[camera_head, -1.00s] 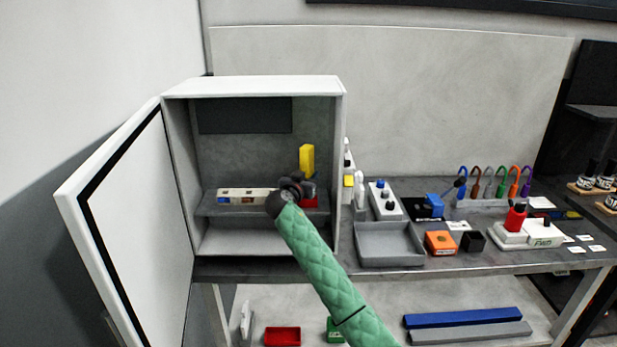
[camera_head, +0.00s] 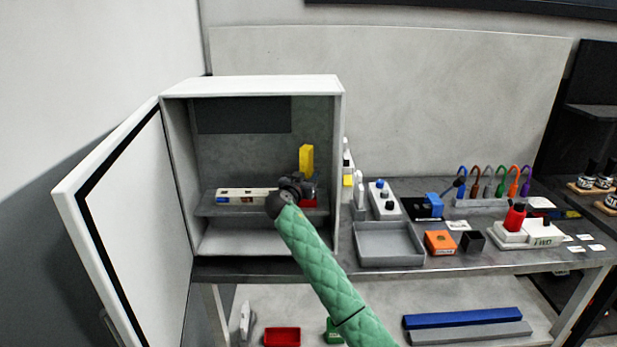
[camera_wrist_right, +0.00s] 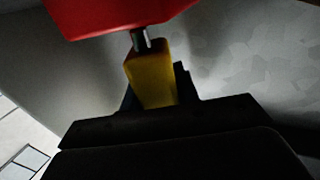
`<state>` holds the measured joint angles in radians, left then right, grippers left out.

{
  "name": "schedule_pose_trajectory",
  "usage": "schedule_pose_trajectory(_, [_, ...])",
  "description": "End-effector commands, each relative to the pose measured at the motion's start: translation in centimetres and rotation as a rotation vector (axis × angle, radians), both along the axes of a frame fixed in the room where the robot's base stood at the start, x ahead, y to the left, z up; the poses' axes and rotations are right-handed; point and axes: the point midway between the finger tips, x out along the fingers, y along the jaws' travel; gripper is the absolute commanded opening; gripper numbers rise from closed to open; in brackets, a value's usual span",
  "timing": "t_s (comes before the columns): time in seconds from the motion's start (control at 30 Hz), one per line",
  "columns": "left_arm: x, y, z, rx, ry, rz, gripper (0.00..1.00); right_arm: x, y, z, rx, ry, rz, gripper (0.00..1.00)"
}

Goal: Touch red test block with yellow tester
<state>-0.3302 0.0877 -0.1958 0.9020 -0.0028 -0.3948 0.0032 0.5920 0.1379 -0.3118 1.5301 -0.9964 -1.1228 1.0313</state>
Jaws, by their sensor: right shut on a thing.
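My right gripper (camera_head: 297,188) is inside the open white cabinet and shut on the yellow tester (camera_head: 306,159). The tester stands roughly upright, its yellow body rising above the gripper. In the right wrist view the yellow tester (camera_wrist_right: 151,77) sits between the dark fingers, and its metal tip (camera_wrist_right: 145,40) meets the edge of the red test block (camera_wrist_right: 115,14) in the picture. I cannot tell for sure whether they touch. In the head view the red block (camera_head: 309,203) is partly hidden behind the gripper. My left gripper is not in view.
The cabinet (camera_head: 250,86) has its door (camera_head: 130,220) swung open to the left. A pale strip with coloured patches (camera_head: 240,195) lies left of the gripper. Outside on the bench stand a grey tray (camera_head: 388,258), an orange box (camera_head: 440,242) and other devices.

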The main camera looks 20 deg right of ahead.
Motion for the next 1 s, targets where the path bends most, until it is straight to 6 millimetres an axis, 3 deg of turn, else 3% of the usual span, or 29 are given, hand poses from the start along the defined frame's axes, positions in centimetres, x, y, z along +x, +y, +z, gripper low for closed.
schedule_pose_trajectory(0.23, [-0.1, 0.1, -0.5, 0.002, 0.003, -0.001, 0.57, 0.0, 0.0, 0.0, 0.001, 0.001, 0.0, 0.04])
schedule_pose_trajectory(1.0, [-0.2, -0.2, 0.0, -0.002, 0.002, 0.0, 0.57, 0.0, 0.0, 5.3, 0.001, -0.001, -0.001, 0.04])
